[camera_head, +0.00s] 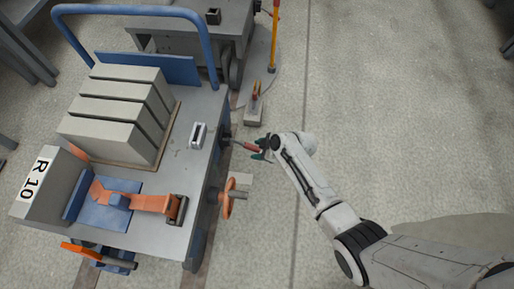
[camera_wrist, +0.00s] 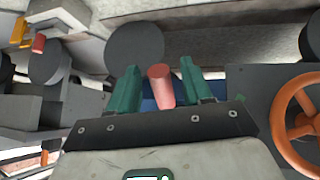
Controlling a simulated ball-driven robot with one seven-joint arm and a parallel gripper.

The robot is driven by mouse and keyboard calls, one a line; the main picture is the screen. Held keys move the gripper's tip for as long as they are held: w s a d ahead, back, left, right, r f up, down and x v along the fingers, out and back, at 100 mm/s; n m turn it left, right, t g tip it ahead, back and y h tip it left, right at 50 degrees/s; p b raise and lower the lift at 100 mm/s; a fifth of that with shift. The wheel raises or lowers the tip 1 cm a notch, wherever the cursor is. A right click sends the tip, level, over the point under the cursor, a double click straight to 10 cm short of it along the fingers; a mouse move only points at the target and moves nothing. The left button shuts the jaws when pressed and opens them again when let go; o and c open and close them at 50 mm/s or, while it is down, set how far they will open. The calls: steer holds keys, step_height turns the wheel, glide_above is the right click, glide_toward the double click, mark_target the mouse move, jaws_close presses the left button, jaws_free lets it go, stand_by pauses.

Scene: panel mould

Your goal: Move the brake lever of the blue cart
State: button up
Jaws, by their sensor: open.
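The blue cart (camera_head: 190,173) stands at the left in the head view, with a grey deck and a blue push handle. A lever with a red grip (camera_head: 250,147) sticks out from its right side. My gripper (camera_head: 261,151) is at the outer end of this grip. In the wrist view the red grip (camera_wrist: 161,87) stands between the two green fingers of my gripper (camera_wrist: 158,85). The fingers are apart, with a gap on each side of the grip. The lever's root is hidden in the wrist view.
An orange handwheel (camera_head: 228,198) is on the same cart side, below the lever; it also shows in the wrist view (camera_wrist: 302,120). Grey blocks (camera_head: 115,115) lie on the deck. A yellow post (camera_head: 274,35) stands behind. The floor at the right is clear.

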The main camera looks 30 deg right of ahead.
steer(key=p+v, duration=0.4)
steer(key=v, duration=0.5)
steer(key=shift+s+r, duration=0.1)
stand_by(0.4)
steer(key=s+d+r+m+g+h, duration=0.25)
steer(key=s+r+m, duration=0.45)
steer(key=s, duration=0.5)
steer(key=s+d+r+m+g+h, duration=0.1)
steer(key=s+r+m+g+h, duration=0.25)
steer(key=s+r, duration=0.75)
step_height(320, 180, up, 28)
steer(key=y+p, duration=0.1)
steer(key=p, duration=2.9)
steer(key=shift+s+t+p, duration=0.3)
steer(key=shift+s, duration=0.05)
